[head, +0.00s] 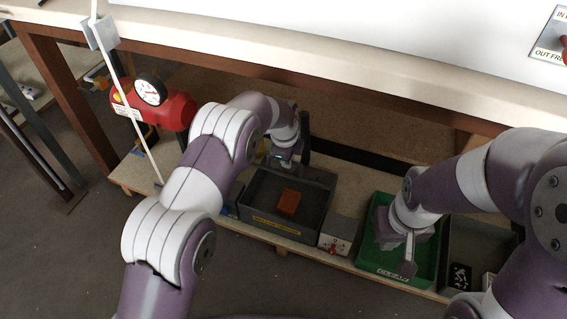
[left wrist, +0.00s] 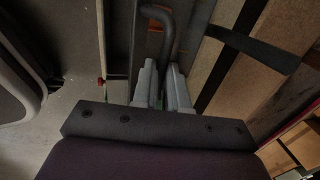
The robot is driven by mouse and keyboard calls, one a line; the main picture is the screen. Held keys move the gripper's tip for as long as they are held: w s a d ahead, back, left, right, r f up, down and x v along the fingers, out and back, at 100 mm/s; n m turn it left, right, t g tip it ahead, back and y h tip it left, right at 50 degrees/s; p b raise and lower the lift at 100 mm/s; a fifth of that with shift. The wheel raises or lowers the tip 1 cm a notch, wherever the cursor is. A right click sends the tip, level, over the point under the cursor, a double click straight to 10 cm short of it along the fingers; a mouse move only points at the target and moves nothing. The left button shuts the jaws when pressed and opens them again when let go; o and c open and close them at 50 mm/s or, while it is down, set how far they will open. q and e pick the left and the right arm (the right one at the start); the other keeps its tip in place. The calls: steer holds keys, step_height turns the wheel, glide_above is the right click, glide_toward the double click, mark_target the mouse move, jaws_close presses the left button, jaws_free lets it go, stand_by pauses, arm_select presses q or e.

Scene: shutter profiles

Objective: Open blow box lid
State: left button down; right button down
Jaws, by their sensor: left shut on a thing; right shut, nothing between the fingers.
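The blow box (head: 275,223) is a dark open-topped box with a yellow label, on the low shelf. An orange-brown block (head: 288,203) lies inside it. My left gripper (head: 284,156) is at the back edge of the box. In the left wrist view, my left gripper (left wrist: 164,72) is shut on a dark bent handle (left wrist: 168,18). I cannot clearly tell the lid apart from the dark box walls. My right gripper (head: 408,264) is shut and empty over the green tray (head: 432,270), away from the box.
A small grey box with a red knob (head: 335,240) stands between the blow box and green tray. A dark bin (head: 470,245) is at the right. A red tank with a gauge (head: 172,110) and a thin white pole (head: 138,125) stand left. The worktop (head: 330,62) overhangs behind.

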arm_select(q)
steer(key=shift+w+d, duration=0.15)
steer(key=shift+w, duration=0.3)
steer(key=c, duration=1.4)
jaws_free()
steer(key=shift+o, duration=1.2)
steer(key=shift+w+f, duration=0.1)
